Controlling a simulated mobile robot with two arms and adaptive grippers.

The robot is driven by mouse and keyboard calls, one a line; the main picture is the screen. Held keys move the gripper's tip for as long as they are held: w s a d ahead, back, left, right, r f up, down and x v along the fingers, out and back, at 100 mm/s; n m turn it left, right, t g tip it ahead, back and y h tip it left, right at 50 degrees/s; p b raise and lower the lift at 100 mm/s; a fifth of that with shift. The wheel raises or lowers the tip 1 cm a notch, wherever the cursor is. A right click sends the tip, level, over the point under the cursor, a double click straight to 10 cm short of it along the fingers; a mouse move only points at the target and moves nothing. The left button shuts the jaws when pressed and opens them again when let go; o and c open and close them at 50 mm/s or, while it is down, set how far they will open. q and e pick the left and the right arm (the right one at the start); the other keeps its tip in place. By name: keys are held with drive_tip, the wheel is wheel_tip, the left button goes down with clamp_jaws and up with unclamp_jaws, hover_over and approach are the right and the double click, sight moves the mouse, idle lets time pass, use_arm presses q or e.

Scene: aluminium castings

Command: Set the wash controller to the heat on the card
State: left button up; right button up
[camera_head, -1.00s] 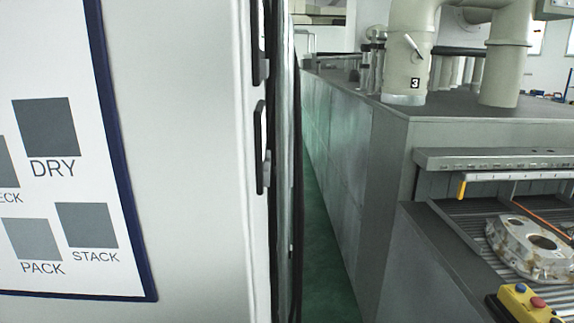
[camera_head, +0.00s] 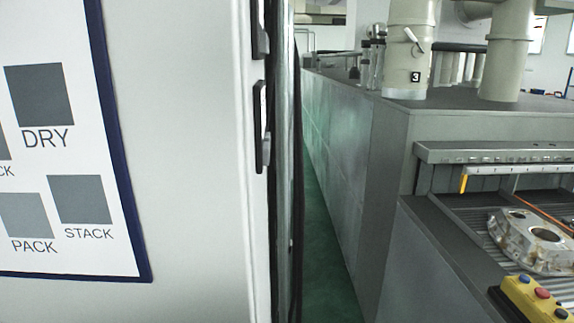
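No wash controller with a heat setting can be made out in the head view. A white board with a dark blue edge (camera_head: 124,200) fills the left side, with grey squares labelled DRY, PACK and STACK; whether it is the task's card, I cannot tell. A yellow button box (camera_head: 530,297) with blue and red buttons is at the lower right, cut off by the frame's bottom edge. Neither of my grippers is in view.
The board is on a pale cabinet (camera_head: 190,150) close by on the left. A narrow green floor aisle (camera_head: 322,240) runs between it and a long grey machine (camera_head: 390,170). An aluminium casting (camera_head: 532,240) lies on the machine's ribbed bed. Pale pipes (camera_head: 410,50) rise behind.

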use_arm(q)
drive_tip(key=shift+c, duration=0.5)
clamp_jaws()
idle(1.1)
